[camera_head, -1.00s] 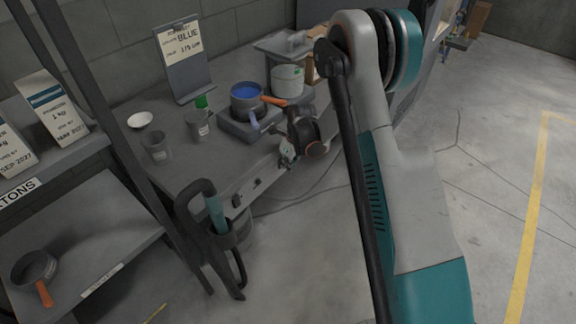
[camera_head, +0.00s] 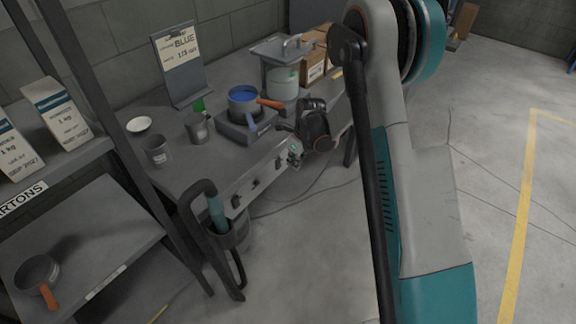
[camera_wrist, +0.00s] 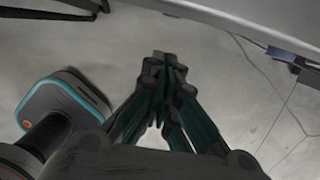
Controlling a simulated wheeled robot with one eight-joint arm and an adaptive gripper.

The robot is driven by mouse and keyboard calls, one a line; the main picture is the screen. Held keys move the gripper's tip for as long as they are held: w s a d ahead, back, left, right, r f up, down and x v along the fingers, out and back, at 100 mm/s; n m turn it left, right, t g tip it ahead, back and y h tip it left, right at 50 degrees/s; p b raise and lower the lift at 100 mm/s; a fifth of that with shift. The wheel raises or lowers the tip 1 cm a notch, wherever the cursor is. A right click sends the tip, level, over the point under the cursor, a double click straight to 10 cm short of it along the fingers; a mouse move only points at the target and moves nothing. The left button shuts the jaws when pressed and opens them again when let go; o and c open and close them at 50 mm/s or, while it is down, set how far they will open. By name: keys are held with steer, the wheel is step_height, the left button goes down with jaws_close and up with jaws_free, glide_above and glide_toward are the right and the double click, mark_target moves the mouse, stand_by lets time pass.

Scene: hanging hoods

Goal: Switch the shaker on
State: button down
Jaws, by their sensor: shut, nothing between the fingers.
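A low grey box-shaped device (camera_head: 236,132), which may be the shaker, stands on the grey bench. A grey pan with blue contents (camera_head: 243,99) rests on it, its orange handle pointing right. I cannot make out a switch on the device. My gripper (camera_wrist: 165,72) is shut and empty in the wrist view, with floor behind its fingertips and the bench edge at the upper right. In the head view my dark wrist is by the bench's front edge, right of the device. The fingertips are hard to tell there.
A lidded pale pot (camera_head: 282,82) and cardboard boxes (camera_head: 312,66) stand behind. Grey cups (camera_head: 157,151), a white bowl (camera_head: 139,124) and a sign (camera_head: 181,62) are at left. A holder (camera_head: 226,236) hangs at the bench front. Open floor lies right.

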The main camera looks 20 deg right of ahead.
steer(key=w+p+v, duration=0.1)
steer(key=p+v, duration=0.1)
steer(key=v, duration=0.4)
steer(key=shift+s+r, duration=0.3)
steer(key=shift+r, duration=0.15)
steer(key=shift+p, duration=0.3)
steer(key=shift+p, duration=0.55)
steer(key=shift+s+d+f+g+h+p, duration=0.1)
steer(key=shift+f+g+h+p, duration=0.15)
steer(key=shift+p, duration=0.3)
steer(key=shift+s+d+f+g+h+p, duration=0.1)
steer(key=shift+f+g+p, duration=0.05)
steer(key=shift+f+p, duration=0.35)
